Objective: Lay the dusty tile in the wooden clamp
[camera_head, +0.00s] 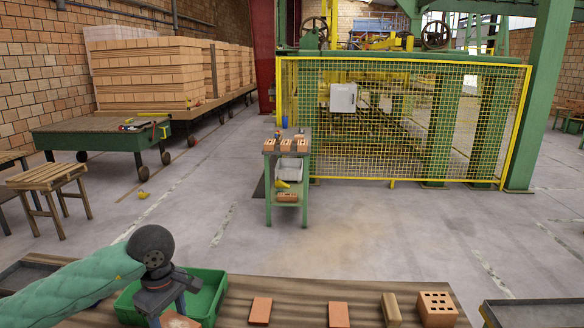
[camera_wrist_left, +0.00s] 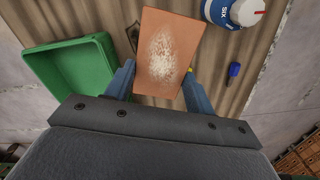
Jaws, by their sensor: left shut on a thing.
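The dusty tile (camera_wrist_left: 163,50) is a flat orange-brown slab with a white powdery patch on its face. My left gripper (camera_wrist_left: 158,78) is shut on it, with one blue finger at each side edge in the left wrist view. In the head view my left gripper (camera_head: 167,304) is at the near left of the workbench, beside the green tray (camera_head: 207,296), and the tile (camera_head: 179,320) shows partly below it. I cannot make out the wooden clamp for certain; a tan wooden-looking block (camera_head: 391,309) lies at the bench's right. My right gripper is not in view.
The brown bench (camera_head: 275,287) also holds two flat orange tiles (camera_head: 260,310) (camera_head: 338,314) and a holed brick (camera_head: 437,308). The left wrist view shows a blue bottle (camera_wrist_left: 228,12) and a small blue tool (camera_wrist_left: 234,71). Bench surface between the tiles is clear.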

